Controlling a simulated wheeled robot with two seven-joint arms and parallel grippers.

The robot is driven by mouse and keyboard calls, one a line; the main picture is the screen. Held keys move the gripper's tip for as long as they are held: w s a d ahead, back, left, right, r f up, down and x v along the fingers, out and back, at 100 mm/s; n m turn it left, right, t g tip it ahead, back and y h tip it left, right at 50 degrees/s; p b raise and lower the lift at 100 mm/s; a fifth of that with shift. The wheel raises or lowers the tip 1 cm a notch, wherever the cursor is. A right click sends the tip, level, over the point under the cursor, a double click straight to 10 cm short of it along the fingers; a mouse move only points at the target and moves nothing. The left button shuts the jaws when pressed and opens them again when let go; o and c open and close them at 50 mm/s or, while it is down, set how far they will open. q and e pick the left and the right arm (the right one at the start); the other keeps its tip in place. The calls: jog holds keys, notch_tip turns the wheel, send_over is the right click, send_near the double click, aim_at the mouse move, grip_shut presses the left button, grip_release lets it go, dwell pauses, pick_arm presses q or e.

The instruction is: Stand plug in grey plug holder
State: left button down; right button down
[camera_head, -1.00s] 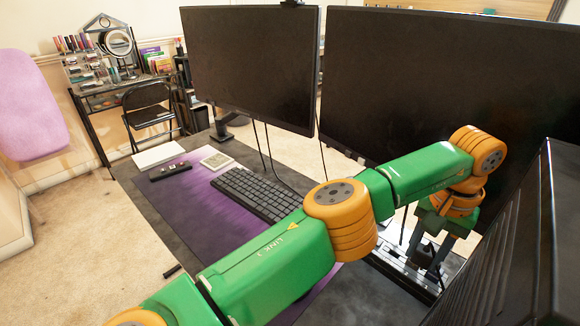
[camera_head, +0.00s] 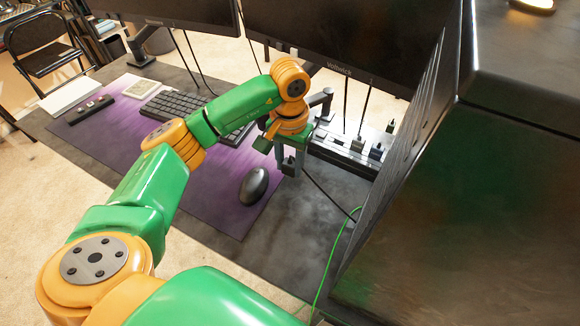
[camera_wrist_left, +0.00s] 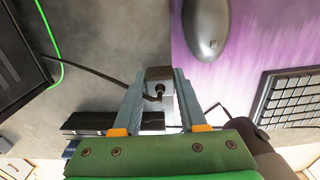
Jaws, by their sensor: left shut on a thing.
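My left gripper (camera_head: 289,166) is shut on the plug (camera_wrist_left: 160,76), a dark grey block with a black cable coming from its near face, seen between the fingertips in the wrist view. In the head view the fingers hide most of it. It is held over the desk, beside the mouse mat's right edge. A long grey strip (camera_head: 330,151), with several dark plugs along it, lies behind the gripper under the right monitor; it may be the grey plug holder, but I cannot tell for sure. My right gripper is not in view.
A black mouse (camera_head: 254,186) lies on the purple mat (camera_head: 215,209), left of the gripper. A keyboard (camera_head: 178,103) is farther left. A tall black case (camera_head: 425,135) stands at the right, with a green cable (camera_head: 330,265) beside it. Grey desk in front of the gripper is clear.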

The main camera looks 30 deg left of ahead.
pick_arm(q)
jog(key=shift+f, duration=1.05)
jog(key=shift+c, duration=2.3)
grip_release()
